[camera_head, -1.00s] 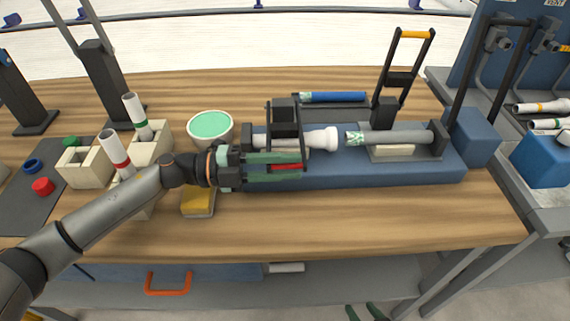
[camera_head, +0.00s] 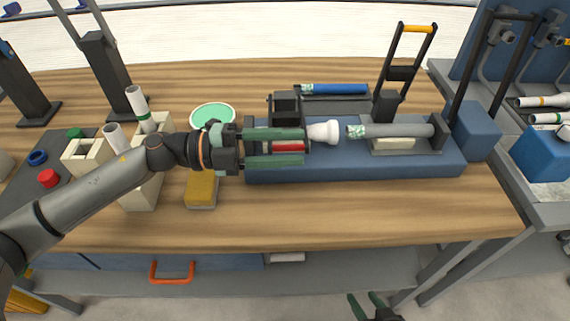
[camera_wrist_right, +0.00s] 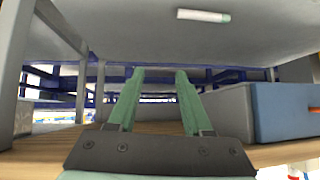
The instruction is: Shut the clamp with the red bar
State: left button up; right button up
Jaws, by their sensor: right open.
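The clamp with the red bar (camera_head: 289,146) is at the left part of the blue base (camera_head: 350,172). Its lever is folded down toward the front, and the bar lies low over the base. My left gripper's green fingers (camera_head: 290,147) are spread on either side of the bar, with a visible gap to it. They hide part of the lever and the white pipe (camera_head: 323,132). My right gripper (camera_head: 372,305) is open and empty at the bottom edge; its spread fingers also show in the right wrist view (camera_wrist_right: 160,75).
The yellow-bar clamp (camera_head: 417,29) stands upright by a grey pipe (camera_head: 390,131). A blue pipe (camera_head: 335,89) lies behind. A green-topped round container (camera_head: 212,115), a yellow sponge (camera_head: 201,190) and pale pipe holders (camera_head: 87,158) are left. The table front is clear.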

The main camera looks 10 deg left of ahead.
pick_arm(q)
jog(key=s+d+r+p, duration=0.1)
jog(key=s+r, duration=0.5)
jog(key=s, duration=0.5)
jog(key=shift+s+d+r+p, duration=0.2)
jog(key=shift+d+r+p, duration=0.1)
jog(key=shift+r+p, duration=0.1)
